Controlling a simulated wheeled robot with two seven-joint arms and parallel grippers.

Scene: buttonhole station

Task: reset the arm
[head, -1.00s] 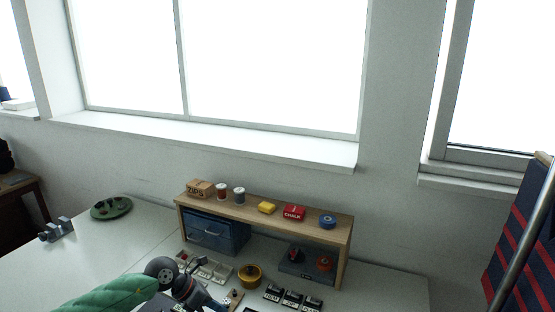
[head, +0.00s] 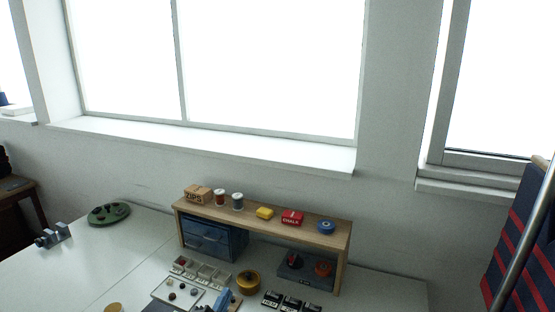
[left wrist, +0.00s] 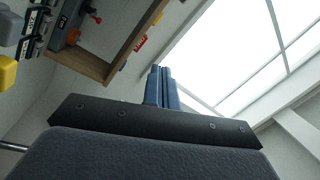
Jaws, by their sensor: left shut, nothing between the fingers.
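My left gripper (left wrist: 162,87) shows in the left wrist view with its two blue-grey fingers together and nothing between them. It points up toward the wall and window, clear of the table. In the head view only its blue fingers (head: 222,299) show at the bottom edge, in front of the small parts on the table. The rest of the left arm is out of the picture there. My right gripper is in neither view.
A wooden shelf (head: 262,226) stands at the back of the white table (head: 110,262), with a blue drawer box (head: 207,240) under it. A yellow round tin (head: 248,281) and several black-and-white labelled blocks (head: 290,300) lie in front. A green dish (head: 109,214) is at the left.

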